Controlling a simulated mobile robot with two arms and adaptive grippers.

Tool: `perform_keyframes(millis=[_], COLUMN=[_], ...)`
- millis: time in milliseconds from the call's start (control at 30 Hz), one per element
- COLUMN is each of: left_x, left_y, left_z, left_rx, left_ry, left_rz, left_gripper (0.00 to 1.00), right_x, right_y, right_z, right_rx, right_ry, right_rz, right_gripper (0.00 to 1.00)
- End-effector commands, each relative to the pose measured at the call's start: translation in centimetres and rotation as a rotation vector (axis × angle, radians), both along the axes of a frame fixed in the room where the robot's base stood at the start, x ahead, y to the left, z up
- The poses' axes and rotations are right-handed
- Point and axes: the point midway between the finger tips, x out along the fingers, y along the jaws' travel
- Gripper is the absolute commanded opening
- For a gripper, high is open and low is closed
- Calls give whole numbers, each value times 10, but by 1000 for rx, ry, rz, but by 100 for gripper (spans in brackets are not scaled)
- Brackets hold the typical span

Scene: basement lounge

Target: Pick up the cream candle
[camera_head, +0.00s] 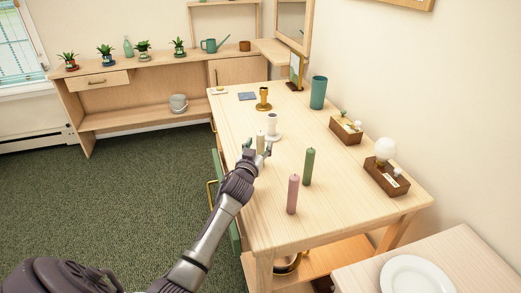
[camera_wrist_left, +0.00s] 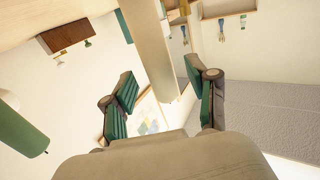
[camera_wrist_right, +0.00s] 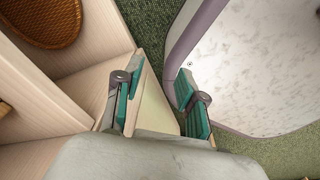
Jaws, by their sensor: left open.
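The cream candle (camera_head: 260,140) stands upright on the wooden table, close to a white candle holder. In the left wrist view the candle (camera_wrist_left: 150,42) appears as a pale cylinder reaching between the two fingers. My left gripper (camera_head: 258,152) is open at the candle, with a finger on either side; it also shows in the left wrist view (camera_wrist_left: 163,98). I see gaps between the candle and the fingers there. My right gripper (camera_wrist_right: 157,95) is open and holds nothing; it is outside the head view, near wooden furniture panels.
A green candle (camera_head: 309,166) and a pink candle (camera_head: 293,194) stand right of my left arm. Wooden boxes (camera_head: 386,177) line the wall side.

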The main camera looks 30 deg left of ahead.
Motion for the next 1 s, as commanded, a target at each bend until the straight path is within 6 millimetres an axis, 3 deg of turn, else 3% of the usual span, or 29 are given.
perform_keyframes(millis=[167, 433, 767, 1000], left_x=[18, 20, 20, 20], left_y=[6, 6, 7, 7], left_z=[0, 0, 0, 0], left_rx=[0, 0, 0, 0], left_ry=[0, 0, 0, -1], left_rz=[0, 0, 0, 0], left_gripper=[58, 58, 3, 0], right_x=[-6, -17, -16, -14], right_y=[8, 8, 2, 1], right_z=[-1, -1, -1, -1], right_rx=[9, 9, 1, 0], right_ry=[9, 26, 26, 23], right_rz=[-3, -3, 0, 1], right_gripper=[40, 40, 40, 40])
